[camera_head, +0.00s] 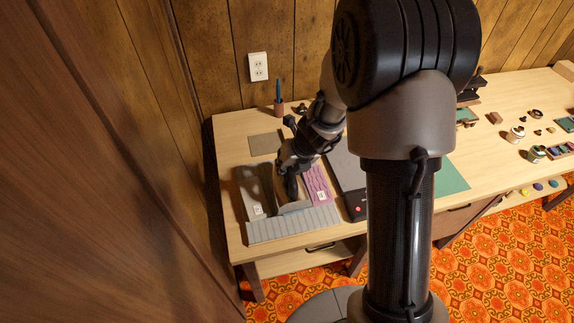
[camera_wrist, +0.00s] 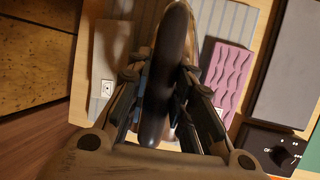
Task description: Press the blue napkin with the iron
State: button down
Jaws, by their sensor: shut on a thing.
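My gripper (camera_head: 290,166) is shut on the dark, rounded handle of the iron (camera_wrist: 160,85). Its fingers (camera_wrist: 160,90) close on both sides of the handle, and they hide much of the iron. The iron (camera_head: 291,188) is over the middle of the laid-out cloths; I cannot tell whether its sole touches cloth. A grey cloth with a white tag (camera_head: 251,192) lies to its left and a purple wavy-patterned cloth (camera_head: 318,184) to its right. A bluish-grey striped surface (camera_head: 292,226) shows in front. No cloth is plainly blue; the blue napkin may be partly hidden.
A dark flat box with a dial (camera_wrist: 268,148) stands right of the purple cloth. A pen cup (camera_head: 279,107) and an olive mat (camera_head: 265,144) are at the back of the table (camera_head: 229,138). A green mat (camera_head: 451,179) and small items lie farther right.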

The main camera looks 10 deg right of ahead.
jog(key=shift+w+r+p, duration=0.15)
jog(key=shift+r+p, duration=1.55)
jog(key=shift+r, duration=0.2)
jog(key=shift+w+r+p, duration=0.1)
jog(key=shift+r+p, duration=1.6)
jog(key=shift+r, duration=0.15)
jog(key=shift+d+f, duration=0.1)
